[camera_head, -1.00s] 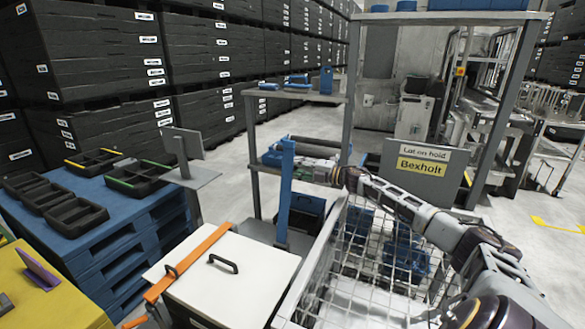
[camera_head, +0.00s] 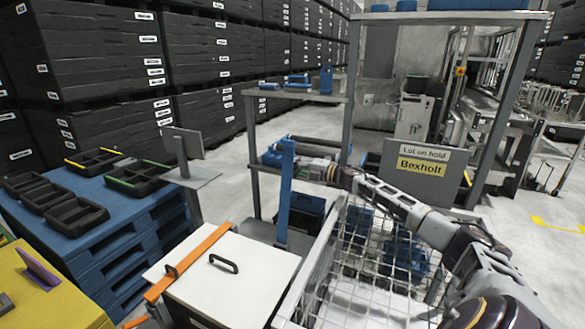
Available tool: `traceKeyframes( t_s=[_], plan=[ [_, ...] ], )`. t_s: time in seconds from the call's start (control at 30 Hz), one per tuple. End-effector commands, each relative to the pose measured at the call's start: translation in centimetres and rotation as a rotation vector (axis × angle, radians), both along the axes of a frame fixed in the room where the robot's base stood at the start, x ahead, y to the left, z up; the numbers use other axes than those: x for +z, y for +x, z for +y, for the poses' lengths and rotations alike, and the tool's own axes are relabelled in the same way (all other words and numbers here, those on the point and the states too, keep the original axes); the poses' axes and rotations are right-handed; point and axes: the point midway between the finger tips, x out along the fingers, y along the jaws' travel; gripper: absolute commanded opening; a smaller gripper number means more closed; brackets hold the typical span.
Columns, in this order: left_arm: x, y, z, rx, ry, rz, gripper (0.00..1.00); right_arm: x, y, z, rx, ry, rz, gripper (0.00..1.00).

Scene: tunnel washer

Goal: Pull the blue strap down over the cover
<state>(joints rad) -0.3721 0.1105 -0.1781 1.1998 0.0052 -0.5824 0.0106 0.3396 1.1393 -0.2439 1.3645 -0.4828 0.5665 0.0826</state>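The blue strap (camera_head: 286,190) stands upright at the back edge of the white cover (camera_head: 222,281), which has a black handle. An orange strap (camera_head: 190,262) runs across the cover's left side and lies flat on it. My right gripper (camera_head: 305,167) reaches in from the right, just right of the blue strap's upper part. Its fingertips are small and overlap the strap and shelf items, so I cannot tell whether they touch or grip the strap. My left gripper is not in view.
A wire basket (camera_head: 340,295) stands right of the cover, under my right arm. A grey shelf (camera_head: 310,97) with blue items stands behind. A blue pallet stack (camera_head: 120,225) with black trays is at left, and a yellow table (camera_head: 50,305) at front left.

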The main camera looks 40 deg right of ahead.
Motion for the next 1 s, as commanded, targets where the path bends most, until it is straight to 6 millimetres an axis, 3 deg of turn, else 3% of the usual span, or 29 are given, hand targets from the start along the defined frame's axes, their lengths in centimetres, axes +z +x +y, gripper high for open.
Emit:
traceKeyframes(
  t_s=[0.1, 0.67, 1.0],
  plan=[
    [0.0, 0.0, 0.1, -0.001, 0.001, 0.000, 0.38, -0.1, 0.0, 0.0, 0.000, -0.002, 0.001, 0.00],
    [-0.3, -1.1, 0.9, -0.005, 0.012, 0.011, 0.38, -0.4, -0.2, 0.4, 0.001, -0.016, 0.001, 0.00],
    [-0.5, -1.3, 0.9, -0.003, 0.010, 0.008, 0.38, 0.0, -1.2, 2.2, 0.004, -0.080, -0.028, 0.00]
  ],
)
